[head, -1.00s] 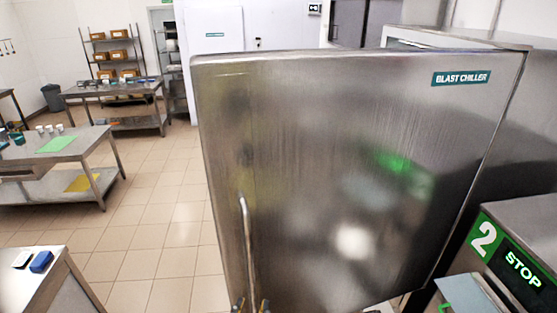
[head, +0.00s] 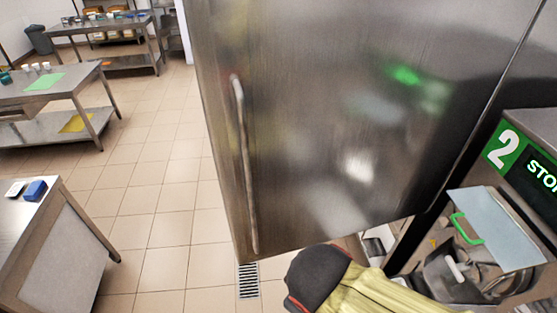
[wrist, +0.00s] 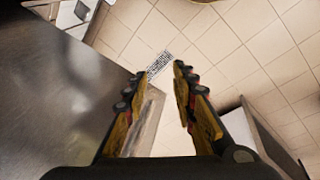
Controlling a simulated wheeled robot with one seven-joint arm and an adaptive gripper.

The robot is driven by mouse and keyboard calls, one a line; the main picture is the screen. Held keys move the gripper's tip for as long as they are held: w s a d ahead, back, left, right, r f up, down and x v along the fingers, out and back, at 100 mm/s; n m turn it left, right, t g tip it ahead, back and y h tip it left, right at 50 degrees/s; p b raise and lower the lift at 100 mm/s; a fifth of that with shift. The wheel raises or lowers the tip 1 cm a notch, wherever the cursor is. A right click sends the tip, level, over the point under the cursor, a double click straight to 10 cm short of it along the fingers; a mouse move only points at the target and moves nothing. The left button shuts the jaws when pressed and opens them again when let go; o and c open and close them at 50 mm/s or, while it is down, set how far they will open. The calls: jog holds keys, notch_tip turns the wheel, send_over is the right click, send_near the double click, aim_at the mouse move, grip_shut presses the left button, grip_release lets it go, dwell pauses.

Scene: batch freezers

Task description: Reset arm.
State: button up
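My gripper (wrist: 160,74) is open in the wrist view, with its two yellow and black fingers apart. I see no object held between them. A steel surface, probably the chiller door (wrist: 60,90), lies close to the left finger, with a pale edge beside that finger. Whether they touch I cannot tell. In the head view my arm (head: 385,294) shows as a yellow link with a dark end at the bottom, below the door (head: 310,130). The gripper itself does not show there. The door's long vertical handle (head: 244,165) is clear of my arm in the picture.
Machine number 2 (head: 507,148) stands at the right with a tilted pale lid (head: 495,228). A counter with a blue item (head: 36,190) is at the lower left. Steel tables (head: 60,85) stand farther back. Tiled floor (head: 165,210) with a drain grate (head: 248,281) is open left of the door.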

jog(key=w+d+f+m+t+b, duration=0.1)
jog(key=w+d+f+m+b, duration=0.1)
jog(key=d+m+b, duration=0.3)
jog(key=w+d+f+m+t+b, duration=0.1)
jog(key=d+f+m+b, duration=0.3)
jog(key=d+b, duration=0.4)
jog(key=shift+w+d+f+m+t, duration=0.15)
jog(key=shift+w+f+m+t, duration=0.15)
jog(key=shift+w+m, duration=0.25)
dwell(0.3)
